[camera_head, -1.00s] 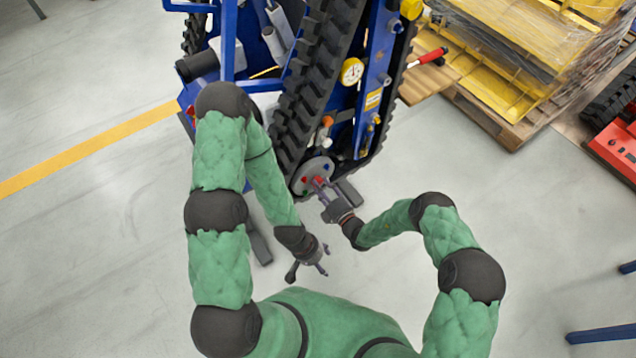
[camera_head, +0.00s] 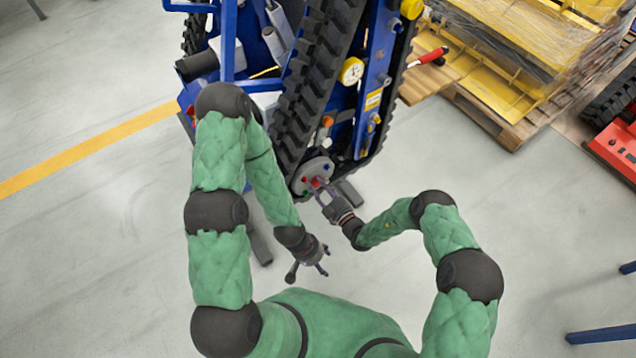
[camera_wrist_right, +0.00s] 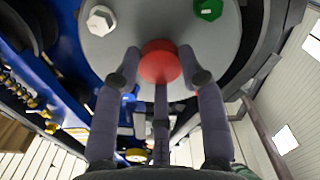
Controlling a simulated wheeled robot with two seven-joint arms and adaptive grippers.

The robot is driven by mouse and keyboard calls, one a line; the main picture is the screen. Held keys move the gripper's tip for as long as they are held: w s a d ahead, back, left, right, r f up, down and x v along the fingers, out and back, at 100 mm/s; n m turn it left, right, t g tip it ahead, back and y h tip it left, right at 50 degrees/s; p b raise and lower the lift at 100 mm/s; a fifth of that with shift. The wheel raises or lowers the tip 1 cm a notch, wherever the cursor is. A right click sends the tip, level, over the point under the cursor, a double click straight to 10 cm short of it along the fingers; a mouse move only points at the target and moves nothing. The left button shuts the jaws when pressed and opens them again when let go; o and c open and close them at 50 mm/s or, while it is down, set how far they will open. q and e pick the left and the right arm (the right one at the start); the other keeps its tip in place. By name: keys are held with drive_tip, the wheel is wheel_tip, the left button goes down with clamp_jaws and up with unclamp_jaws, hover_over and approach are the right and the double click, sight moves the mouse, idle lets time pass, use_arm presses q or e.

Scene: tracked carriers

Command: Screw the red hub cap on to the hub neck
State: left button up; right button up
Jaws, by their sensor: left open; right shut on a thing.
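The red hub cap (camera_wrist_right: 160,62) shows in the right wrist view against the round grey hub plate (camera_wrist_right: 110,38). It is also a small red spot in the head view (camera_head: 316,182), at the lower end of the track. My right gripper (camera_head: 319,187) is shut on the cap, with its fingers on both sides of it in the right wrist view (camera_wrist_right: 160,66). The hub neck is hidden behind the cap, so I cannot tell how the threads sit. My left gripper (camera_head: 318,264) is open and empty, low in the head view, apart from the hub.
A white bolt (camera_wrist_right: 101,20) and a green bolt (camera_wrist_right: 208,8) sit on the plate near the fingers. The black track (camera_head: 310,90) and blue frame rise beyond. A pallet of yellow parts (camera_head: 515,70) stands back right. The floor nearby is mostly clear.

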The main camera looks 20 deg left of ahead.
drive_tip(key=m, duration=0.6)
drive_tip(key=shift+m, duration=0.3)
drive_tip(key=o, duration=1)
drive_tip(key=n, duration=0.6)
drive_tip(key=shift+n, duration=0.3)
drive_tip(key=n, duration=0.3)
drive_tip(key=shift+n, duration=0.3)
